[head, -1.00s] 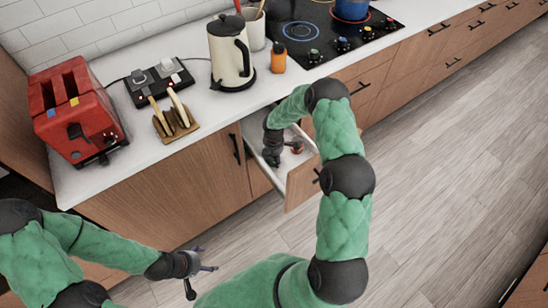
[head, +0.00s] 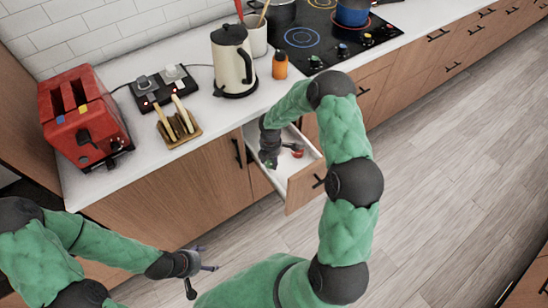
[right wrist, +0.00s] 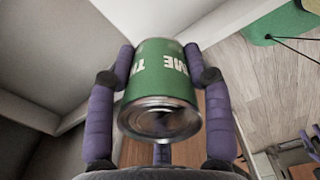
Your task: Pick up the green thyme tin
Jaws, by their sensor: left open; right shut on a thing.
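The green thyme tin (right wrist: 160,82) fills the middle of the right wrist view, with white letters on its side and a metal end toward the camera. My right gripper (right wrist: 162,75) is shut on it, its purple fingers pressing on both sides. In the head view my right gripper (head: 270,160) is down in the open drawer (head: 301,180), and the tin is mostly hidden there. My left gripper (head: 200,262) is open and empty in front of the cabinets, over the floor.
A red item (head: 297,150) lies in the drawer beside my right gripper. The drawer walls stand close around the hand. On the counter are a red toaster (head: 84,118), a toast rack (head: 178,127), a kettle (head: 233,62) and an orange shaker (head: 280,66).

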